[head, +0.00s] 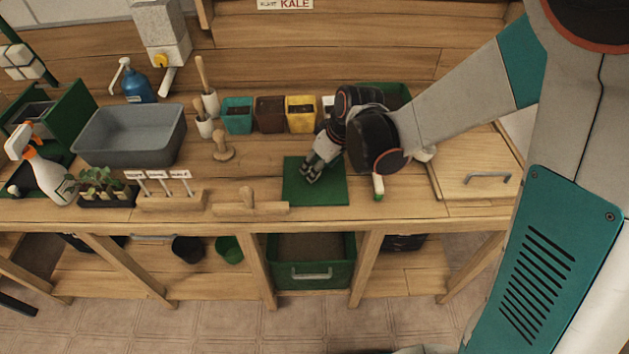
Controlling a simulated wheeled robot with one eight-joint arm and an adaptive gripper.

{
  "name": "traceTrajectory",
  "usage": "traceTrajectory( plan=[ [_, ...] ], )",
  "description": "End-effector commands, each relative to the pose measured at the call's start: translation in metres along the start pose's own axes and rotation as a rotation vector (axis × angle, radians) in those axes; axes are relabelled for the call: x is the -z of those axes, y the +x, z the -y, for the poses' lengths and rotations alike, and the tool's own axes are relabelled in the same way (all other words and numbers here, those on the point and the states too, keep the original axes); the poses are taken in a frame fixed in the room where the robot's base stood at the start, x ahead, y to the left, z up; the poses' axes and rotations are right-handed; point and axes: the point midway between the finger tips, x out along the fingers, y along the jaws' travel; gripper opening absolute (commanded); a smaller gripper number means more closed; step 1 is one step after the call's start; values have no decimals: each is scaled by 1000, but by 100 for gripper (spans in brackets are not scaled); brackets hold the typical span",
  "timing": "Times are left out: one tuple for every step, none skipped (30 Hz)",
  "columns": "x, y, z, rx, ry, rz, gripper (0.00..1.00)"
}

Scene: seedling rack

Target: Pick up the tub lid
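No part is marked as the tub lid. A flat wooden panel (462,184) with a grey bar handle (487,178) lies at the right end of the bench and looks like a lid. A flat green square (327,191) lies near the bench's front edge; I cannot tell whether it is a mat or a lid. My gripper (309,177) points down over this green square, left of the wooden panel and apart from it. I see nothing held, but the fingers are too small to tell open from shut. My arm hides part of the bench behind.
A soil-filled green tub (310,279) stands under the bench. Another green container (397,92) is partly hidden behind my wrist. Coloured pots (270,114) stand behind the gripper. A wooden block with a knob (262,208) lies left of the green square. A small white-and-green item (378,187) stands right.

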Motion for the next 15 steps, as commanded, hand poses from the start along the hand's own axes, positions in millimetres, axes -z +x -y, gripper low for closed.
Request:
traceTrajectory(
  plan=[
    [-1, 12, 1, 1, -1, 0, 50],
    [-1, 16, 1, 0, -1, 0, 50],
    [0, 21, 0, 0, -1, 0, 50],
    [0, 24, 0, 0, -1, 0, 50],
    [0, 26, 0, 0, -1, 0, 50],
    [0, 27, 0, 0, -1, 0, 50],
    [0, 27, 0, 0, -1, 0, 50],
    [0, 27, 0, 0, -1, 0, 50],
    [0, 26, 0, 0, -1, 0, 50],
    [0, 26, 0, 0, -1, 0, 50],
    [0, 26, 0, 0, 0, 0, 50],
    [0, 26, 0, 0, -1, 0, 50],
    [0, 26, 0, 0, 0, 0, 44],
    [0, 26, 0, 0, 0, 0, 37],
    [0, 26, 0, 0, 0, 0, 28]
  ],
)
